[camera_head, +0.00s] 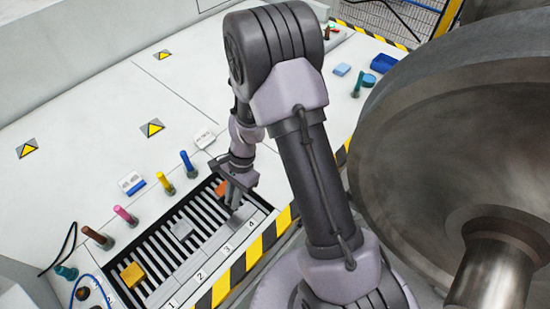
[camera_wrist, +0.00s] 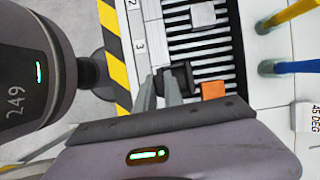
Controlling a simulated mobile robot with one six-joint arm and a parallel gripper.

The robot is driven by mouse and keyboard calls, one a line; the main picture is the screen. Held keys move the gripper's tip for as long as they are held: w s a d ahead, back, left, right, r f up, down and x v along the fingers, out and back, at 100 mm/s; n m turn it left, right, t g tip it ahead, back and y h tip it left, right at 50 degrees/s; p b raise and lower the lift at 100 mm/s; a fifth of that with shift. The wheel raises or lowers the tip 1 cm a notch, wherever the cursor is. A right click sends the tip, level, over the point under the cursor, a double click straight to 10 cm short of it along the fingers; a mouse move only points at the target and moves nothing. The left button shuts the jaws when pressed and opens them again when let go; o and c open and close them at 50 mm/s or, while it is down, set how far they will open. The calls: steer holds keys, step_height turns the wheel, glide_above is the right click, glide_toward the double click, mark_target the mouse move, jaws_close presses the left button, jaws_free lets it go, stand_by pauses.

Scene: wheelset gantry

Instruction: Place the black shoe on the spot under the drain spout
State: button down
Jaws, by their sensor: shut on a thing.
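The black shoe (camera_wrist: 179,78) is a small dark block in the wrist view, at the tips of my gripper (camera_wrist: 166,88). My gripper is shut on it, over the slatted grate and close to its numbered edge strip. In the head view my gripper (camera_head: 236,193) points down at the right end of the grate, near the number 4. The shoe is hard to make out there behind the fingers. I cannot tell whether it touches the grate. I cannot identify a drain spout or the spot under it in either view.
The grate (camera_head: 152,251) also holds an orange block (camera_head: 221,187), a grey block (camera_head: 182,230) and a yellow block (camera_head: 132,274). Several coloured posts, including a blue post (camera_head: 187,162), stand along its back edge. A large metal wheel (camera_head: 430,130) fills the right side.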

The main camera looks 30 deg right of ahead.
steer(key=s+d+f+m+t+p, duration=0.35)
steer(key=s+d+m, duration=0.25)
steer(key=d+m, duration=0.35)
steer(key=w+d+p, duration=0.1)
steer(key=w+d, duration=0.1)
steer(key=w, duration=0.2)
steer(key=w+d+p, duration=0.2)
steer(key=w+d, duration=0.1)
steer(key=w, duration=0.2)
steer(key=w+d+f+p, duration=0.1)
steer(key=w+d+p, duration=0.1)
steer(key=w, duration=0.2)
steer(key=shift+w+d, duration=0.15)
steer(key=shift+d, duration=0.1)
steer(key=shift+w+d+f, duration=0.1)
steer(key=shift+f, duration=1.6)
steer(key=shift+f+b, duration=0.2)
steer(key=shift+b, duration=0.1)
steer(key=c, duration=1.5)
jaws_free()
steer(key=shift+o, duration=0.2)
